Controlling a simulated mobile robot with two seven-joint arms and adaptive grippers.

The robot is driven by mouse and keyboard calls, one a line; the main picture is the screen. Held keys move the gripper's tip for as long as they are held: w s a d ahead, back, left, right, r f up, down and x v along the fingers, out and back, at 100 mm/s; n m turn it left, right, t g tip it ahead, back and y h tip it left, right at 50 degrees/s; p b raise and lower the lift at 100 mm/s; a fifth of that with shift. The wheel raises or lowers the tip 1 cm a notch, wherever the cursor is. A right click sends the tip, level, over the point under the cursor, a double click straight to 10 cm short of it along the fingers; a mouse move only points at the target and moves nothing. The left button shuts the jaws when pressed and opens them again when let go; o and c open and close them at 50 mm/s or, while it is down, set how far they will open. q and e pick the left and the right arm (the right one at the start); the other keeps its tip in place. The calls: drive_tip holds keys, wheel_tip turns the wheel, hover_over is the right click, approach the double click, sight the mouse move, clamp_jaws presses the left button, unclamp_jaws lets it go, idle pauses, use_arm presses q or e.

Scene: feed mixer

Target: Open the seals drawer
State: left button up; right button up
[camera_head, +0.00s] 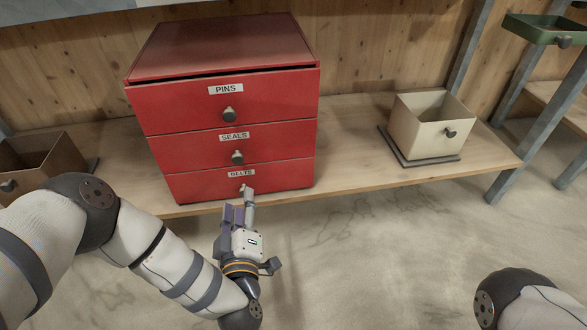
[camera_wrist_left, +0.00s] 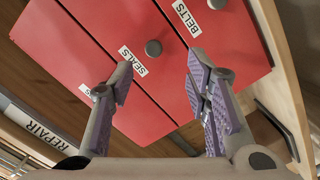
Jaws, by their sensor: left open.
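A red cabinet (camera_head: 222,50) has three drawers labelled PINS, SEALS and BELTS from top to bottom, all looking shut. The seals drawer (camera_head: 190,148) is the middle one, with a round dark knob (camera_head: 237,157) under its label; the knob (camera_wrist_left: 153,48) also shows in the left wrist view. My left gripper (camera_head: 240,203) is open and empty, in front of the cabinet's lower part, just below the seals knob in the head view. In the left wrist view its spread fingers (camera_wrist_left: 160,78) point at the drawer fronts, the seals knob lying between and beyond their tips. My right gripper is out of view.
The cabinet stands on a wooden shelf (camera_head: 350,158). A brown open bin (camera_head: 45,160) stands to its left, a cream bin (camera_head: 430,128) on a dark base to its right. A green tray (camera_head: 540,28) is at the upper right. The floor in front looks clear.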

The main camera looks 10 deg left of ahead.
sight(238, 161)
use_arm(q)
drive_tip(key=shift+n+t+y, duration=0.3)
drive_tip(key=shift+n+y, duration=0.2)
drive_tip(key=shift+y, duration=0.1)
drive_tip(key=b+x, duration=0.2)
drive_tip(key=x, duration=0.4)
drive_tip(key=b+x, duration=0.2)
drive_tip(key=x, duration=0.4)
drive_tip(key=shift+w+a+r, duration=0.1)
drive_tip(key=shift+w+r, duration=0.15)
drive_tip(key=shift+w, duration=0.15)
drive_tip(key=shift+w+a+r, duration=0.1)
drive_tip(key=shift+w, duration=0.25)
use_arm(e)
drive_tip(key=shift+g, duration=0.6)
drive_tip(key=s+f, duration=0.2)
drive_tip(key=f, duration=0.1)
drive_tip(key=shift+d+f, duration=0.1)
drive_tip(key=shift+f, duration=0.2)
use_arm(q)
clamp_jaws()
